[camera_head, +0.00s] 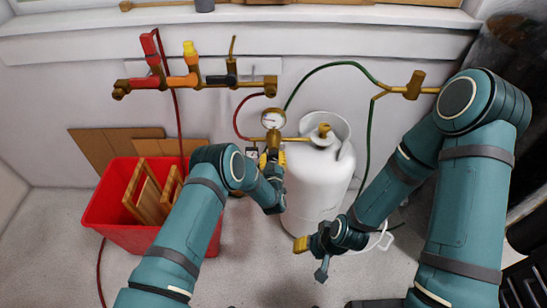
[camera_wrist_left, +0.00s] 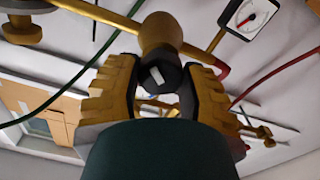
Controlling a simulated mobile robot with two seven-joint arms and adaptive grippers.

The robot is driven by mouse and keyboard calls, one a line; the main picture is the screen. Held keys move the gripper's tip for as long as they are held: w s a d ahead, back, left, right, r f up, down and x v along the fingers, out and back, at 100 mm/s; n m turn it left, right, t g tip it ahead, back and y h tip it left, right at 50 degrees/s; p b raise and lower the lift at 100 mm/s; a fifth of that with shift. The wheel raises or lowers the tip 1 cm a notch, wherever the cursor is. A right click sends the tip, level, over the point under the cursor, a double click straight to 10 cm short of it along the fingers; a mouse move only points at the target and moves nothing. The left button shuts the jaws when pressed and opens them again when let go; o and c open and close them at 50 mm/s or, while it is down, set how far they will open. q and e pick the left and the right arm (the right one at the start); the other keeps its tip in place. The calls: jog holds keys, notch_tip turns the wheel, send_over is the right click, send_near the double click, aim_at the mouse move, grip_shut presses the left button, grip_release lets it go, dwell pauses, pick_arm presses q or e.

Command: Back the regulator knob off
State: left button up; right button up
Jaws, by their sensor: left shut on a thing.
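The regulator knob (camera_wrist_left: 158,74) is black with a white mark and sits on the end of a brass body (camera_wrist_left: 160,32) in the left wrist view. My left gripper (camera_wrist_left: 158,92) has its yellow ridged fingers on either side of the knob and is shut on it. In the head view my left gripper (camera_head: 270,158) is at the regulator, beside the white gas cylinder (camera_head: 318,185), and hides the knob. A round gauge (camera_head: 273,118) stands above it. My right gripper (camera_head: 312,256) hangs low in front of the cylinder, apart from the regulator; its opening is unclear.
A red bin (camera_head: 118,232) with wooden pieces stands at the left. A brass manifold (camera_head: 200,83) with red, yellow and black valves is on the wall. A green hose (camera_head: 330,66) runs to a brass valve (camera_head: 413,86). Pale floor is clear in front.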

pick_arm(q)
jog(key=n, duration=0.5)
jog(key=shift+a, duration=0.1)
jog(key=shift+n, duration=1.6)
jog(key=o, duration=1.2)
jog(key=shift+f, duration=0.1)
jog(key=shift+s, duration=0.1)
jog(key=s, duration=1.1)
jog(key=shift+s, duration=0.4)
